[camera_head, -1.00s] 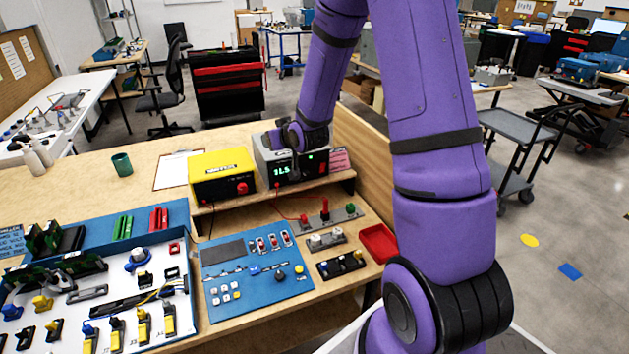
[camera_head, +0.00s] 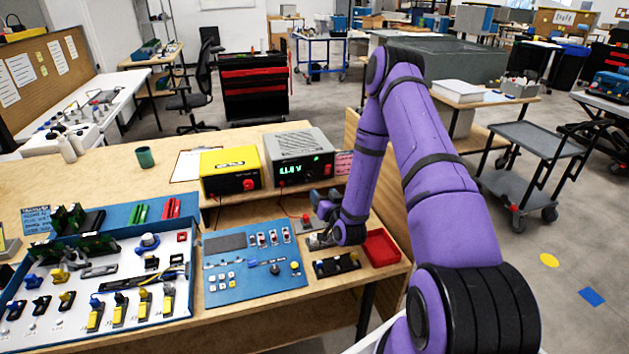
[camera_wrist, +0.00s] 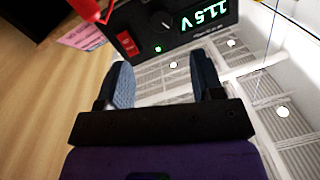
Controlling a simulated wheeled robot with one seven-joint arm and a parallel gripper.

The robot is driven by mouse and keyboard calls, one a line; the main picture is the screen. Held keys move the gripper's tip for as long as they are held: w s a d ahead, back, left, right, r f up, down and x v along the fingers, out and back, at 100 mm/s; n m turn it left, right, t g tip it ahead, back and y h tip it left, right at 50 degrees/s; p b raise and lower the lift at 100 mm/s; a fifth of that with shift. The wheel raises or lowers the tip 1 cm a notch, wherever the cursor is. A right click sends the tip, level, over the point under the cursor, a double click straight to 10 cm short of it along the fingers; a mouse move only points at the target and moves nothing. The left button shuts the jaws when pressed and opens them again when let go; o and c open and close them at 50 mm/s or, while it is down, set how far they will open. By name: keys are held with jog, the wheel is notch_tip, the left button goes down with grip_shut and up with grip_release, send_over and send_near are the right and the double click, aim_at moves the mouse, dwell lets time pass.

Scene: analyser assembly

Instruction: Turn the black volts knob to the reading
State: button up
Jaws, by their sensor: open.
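The grey power supply (camera_head: 297,150) stands on the bench shelf, its green display lit. A dark round knob with a pale mark (camera_wrist: 163,17) shows beside the display, at the top edge of that view, partly cut off. I cannot read its label. My gripper (camera_head: 322,202) is below and in front of the power supply in the head view. In the wrist view my gripper (camera_wrist: 164,76) has its two blue fingers apart with nothing between them, short of the knob and not touching it.
A red switch (camera_wrist: 127,44) and a red plug (camera_wrist: 88,9) are close by in the wrist view. The yellow meter (camera_head: 230,171) stands left of the supply. A red tray (camera_head: 381,248) and a blue panel (camera_head: 250,270) lie on the bench.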

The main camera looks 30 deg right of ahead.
aim_at(311, 177)
jog(key=w, duration=0.3)
jog(key=w+d, duration=0.1)
jog(key=w, duration=0.3)
jog(key=w+d, duration=0.1)
jog(key=w, duration=0.2)
jog(key=shift+w, duration=0.3)
jog(key=shift+c, duration=0.4)
jog(key=c, duration=0.8)
jog(key=shift+c, duration=0.2)
